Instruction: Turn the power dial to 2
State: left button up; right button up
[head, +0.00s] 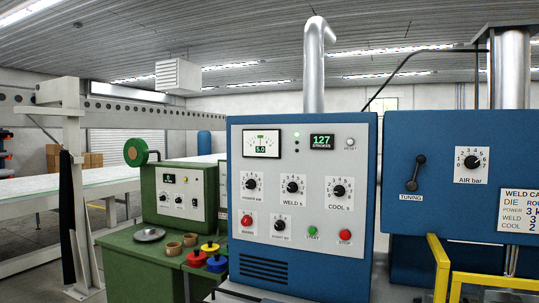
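The power dial (249,184) is a black knob on a white scale plate, at the upper left of the dials on the grey face of the blue welder cabinet (340,257). The label below it is small and looks like "POWER kW". I cannot read which number its pointer is on. Neither of my grippers shows in the head view, and nothing touches the dial.
Beside it are the weld dial (293,187) and cool dial (339,190), with another knob (279,225) below. A red button (247,220), green button (312,231) and red stop button (345,236) sit lower. Yellow rails (440,268) stand at right.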

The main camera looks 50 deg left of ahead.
aim_at(251, 184)
jog(key=u, duration=1.35)
